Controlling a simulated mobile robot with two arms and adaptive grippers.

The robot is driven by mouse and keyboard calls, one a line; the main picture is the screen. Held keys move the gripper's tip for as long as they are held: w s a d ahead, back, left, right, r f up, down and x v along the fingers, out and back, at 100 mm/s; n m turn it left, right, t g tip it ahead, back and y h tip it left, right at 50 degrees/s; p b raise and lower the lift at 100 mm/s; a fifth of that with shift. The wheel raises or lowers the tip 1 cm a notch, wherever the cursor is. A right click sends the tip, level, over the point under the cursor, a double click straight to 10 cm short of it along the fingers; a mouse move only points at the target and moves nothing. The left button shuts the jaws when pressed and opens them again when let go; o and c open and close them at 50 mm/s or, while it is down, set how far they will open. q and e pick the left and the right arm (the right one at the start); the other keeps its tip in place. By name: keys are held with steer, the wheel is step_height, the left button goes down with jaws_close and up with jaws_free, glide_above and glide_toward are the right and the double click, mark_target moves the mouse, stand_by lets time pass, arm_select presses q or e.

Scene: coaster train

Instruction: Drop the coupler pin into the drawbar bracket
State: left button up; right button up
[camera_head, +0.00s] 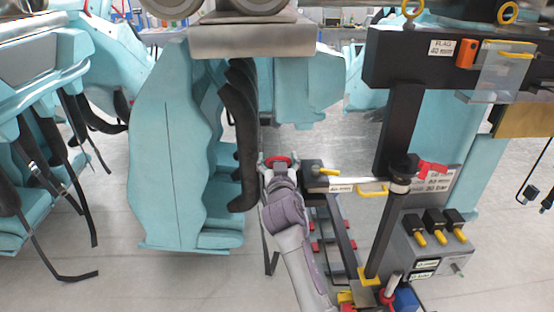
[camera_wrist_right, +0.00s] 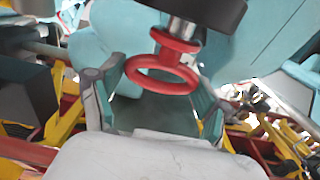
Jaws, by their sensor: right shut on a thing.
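The coupler pin has a red ring handle (camera_wrist_right: 163,80) and a metal shaft (camera_wrist_right: 183,28) in the right wrist view. In the head view its red top (camera_head: 279,160) shows between the fingers of my right gripper (camera_head: 278,164). My right gripper is shut on the pin, with its fingers on either side of the red ring. In the wrist view a dark block (camera_wrist_right: 205,10) meets the shaft's far end in the picture. I cannot tell whether the shaft is inside it or only in front of it. I cannot identify the drawbar bracket for sure. My left gripper is out of view.
A dark block with a yellow part (camera_head: 313,176) stands close right of my gripper. A dark post (camera_head: 398,130) and a grey box with yellow-tipped switches (camera_head: 430,240) stand further right. Teal seats (camera_head: 180,150) hang close on the left. Grey floor shows between.

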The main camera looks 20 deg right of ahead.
steer(key=o, duration=1.4)
steer(key=shift+o, duration=0.2)
step_height(320, 180, up, 10)
steer(key=shift+r, duration=0.1)
